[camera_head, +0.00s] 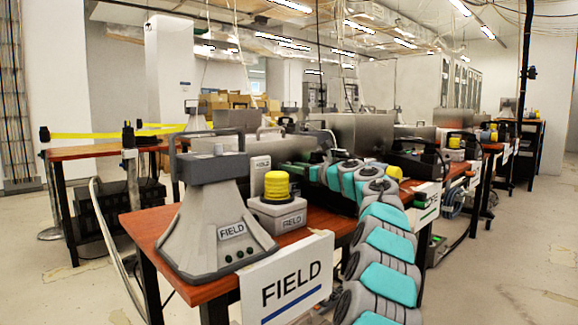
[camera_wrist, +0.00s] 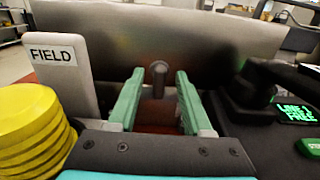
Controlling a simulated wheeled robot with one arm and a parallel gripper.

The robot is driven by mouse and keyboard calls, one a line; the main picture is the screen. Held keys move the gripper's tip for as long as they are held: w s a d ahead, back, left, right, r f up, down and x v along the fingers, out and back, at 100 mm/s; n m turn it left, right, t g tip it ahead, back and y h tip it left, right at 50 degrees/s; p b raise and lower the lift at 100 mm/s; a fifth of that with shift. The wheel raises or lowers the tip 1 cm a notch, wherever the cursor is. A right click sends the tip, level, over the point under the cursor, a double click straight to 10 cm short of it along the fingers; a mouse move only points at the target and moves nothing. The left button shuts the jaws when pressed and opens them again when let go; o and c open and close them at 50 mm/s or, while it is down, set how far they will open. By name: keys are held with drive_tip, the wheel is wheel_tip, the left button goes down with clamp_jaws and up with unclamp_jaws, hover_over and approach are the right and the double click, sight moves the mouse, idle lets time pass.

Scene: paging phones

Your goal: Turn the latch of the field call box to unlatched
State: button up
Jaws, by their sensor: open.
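In the wrist view a wide grey metal box face (camera_wrist: 100,38) fills the far side, probably the field call box. A short, dark grey latch (camera_wrist: 158,82) sticks out near its middle and looks upright. My gripper (camera_wrist: 160,74) has its two green fingers apart, one on each side of the latch in the picture. I cannot tell whether either finger touches it. An upright grey panel labelled FIELD (camera_wrist: 52,54) stands to the left. In the head view my arm reaches over the field table (camera_head: 325,222), and the latch is not visible there.
A yellow ribbed beacon (camera_wrist: 30,125) is close at left; in the head view it sits on a small FIELD box (camera_head: 277,213). A dark phone unit with a green display (camera_wrist: 294,113) is close at right. A grey FIELD housing (camera_head: 215,215) stands at the table's front left.

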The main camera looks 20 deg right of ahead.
drive_tip(key=shift+x, duration=1.2)
clamp_jaws()
